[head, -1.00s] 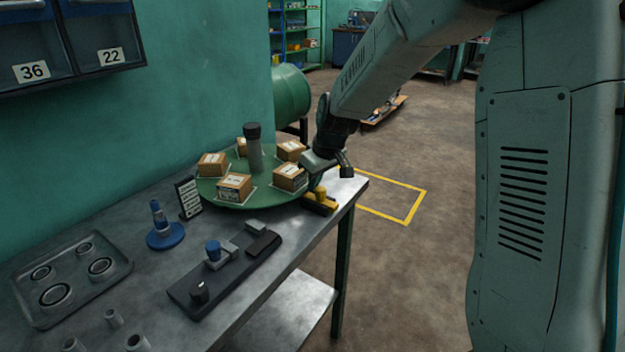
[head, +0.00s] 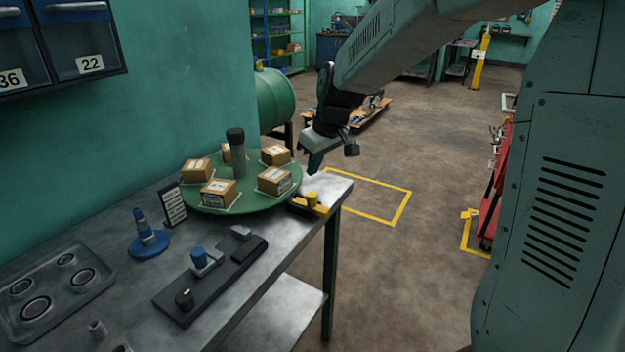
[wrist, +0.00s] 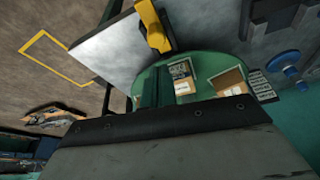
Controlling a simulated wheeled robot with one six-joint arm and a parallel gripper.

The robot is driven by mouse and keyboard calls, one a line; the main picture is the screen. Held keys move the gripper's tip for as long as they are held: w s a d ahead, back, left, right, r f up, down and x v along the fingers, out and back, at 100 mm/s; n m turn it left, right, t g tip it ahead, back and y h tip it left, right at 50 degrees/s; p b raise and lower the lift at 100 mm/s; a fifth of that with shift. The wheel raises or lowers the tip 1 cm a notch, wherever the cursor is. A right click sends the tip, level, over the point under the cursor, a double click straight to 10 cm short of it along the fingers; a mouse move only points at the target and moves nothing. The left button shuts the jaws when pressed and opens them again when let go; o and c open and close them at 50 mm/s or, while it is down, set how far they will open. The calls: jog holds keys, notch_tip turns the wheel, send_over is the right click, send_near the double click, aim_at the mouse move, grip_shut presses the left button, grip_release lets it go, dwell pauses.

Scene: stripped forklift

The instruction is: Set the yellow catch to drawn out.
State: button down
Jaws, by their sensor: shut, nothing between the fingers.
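My gripper (head: 312,170) is shut and empty. In the head view it hangs above the catch, apart from it, with its fingers pointing down. In the wrist view the dark gripper body (wrist: 170,125) covers the lower part of the picture.
The green turntable (head: 205,207) carries several small cartons and a dark post (head: 237,155). Open floor lies right of the bench.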

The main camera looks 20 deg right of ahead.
jog(key=shift+v, duration=1.2)
jog(key=shift+w, duration=0.1)
jog(key=s+r+m+g+h, duration=0.1)
jog(key=s+m, duration=0.4)
jog(key=s, duration=2.8)
jog(key=shift+r+g+h, duration=0.3)
jog(key=shift+r+g, duration=0.2)
jog(key=shift+r, duration=0.2)
jog(key=shift+w, duration=0.1)
